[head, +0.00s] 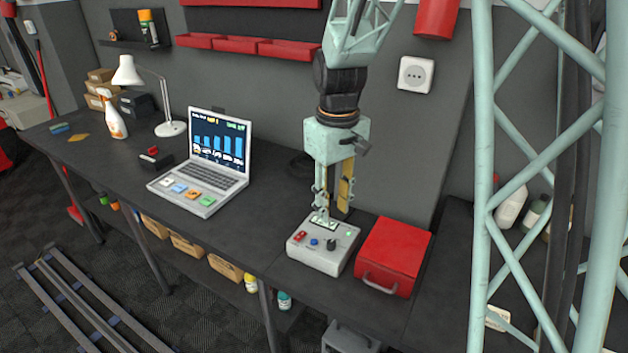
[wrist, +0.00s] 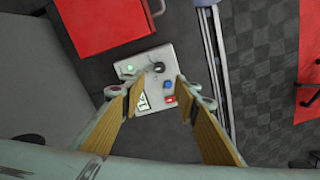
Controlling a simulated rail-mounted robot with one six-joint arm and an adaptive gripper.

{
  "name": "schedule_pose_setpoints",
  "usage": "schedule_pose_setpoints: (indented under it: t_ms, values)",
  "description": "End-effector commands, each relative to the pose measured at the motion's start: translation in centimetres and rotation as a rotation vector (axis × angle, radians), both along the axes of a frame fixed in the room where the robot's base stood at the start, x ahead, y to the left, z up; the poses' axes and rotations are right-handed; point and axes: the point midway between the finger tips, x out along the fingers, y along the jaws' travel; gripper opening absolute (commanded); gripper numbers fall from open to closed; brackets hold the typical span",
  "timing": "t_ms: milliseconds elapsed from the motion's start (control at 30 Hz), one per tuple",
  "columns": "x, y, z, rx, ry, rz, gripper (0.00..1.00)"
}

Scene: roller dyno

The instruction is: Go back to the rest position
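My gripper (head: 331,207) points straight down over the grey control box (head: 316,259) on the dark workbench. In the wrist view my gripper (wrist: 157,92) has its two tan-padded fingers apart, with nothing held between them. The control box (wrist: 158,58) shows beneath the fingertips there, with a red switch, a blue button, a black knob, a green light and a small display. The fingertips are close to the box's rear part in the head view. I cannot tell whether they touch it.
A red case (head: 396,252) stands just right of the control box. An open laptop (head: 213,160), a white lamp (head: 171,128) and a spray bottle (head: 113,119) stand to the left. A wall socket (head: 416,75) and red bins (head: 240,46) are on the wall behind. Bench space left of the box is clear.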

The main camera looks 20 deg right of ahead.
Motion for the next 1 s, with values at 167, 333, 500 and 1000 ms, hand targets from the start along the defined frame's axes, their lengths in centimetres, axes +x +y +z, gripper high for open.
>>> schedule_pose_setpoints:
  t_ms: [167,333,500,1000]
  values:
    - [-0.1,0.0,0.1,0.0,-0.001,-0.001,0.29]
    - [-0.6,0.0,1.0,0.0,-0.011,-0.009,0.29]
    - [-1.8,0.0,2.6,0.0,-0.028,-0.024,0.29]
    - [-7.3,0.1,8.1,0.003,-0.09,-0.088,0.29]
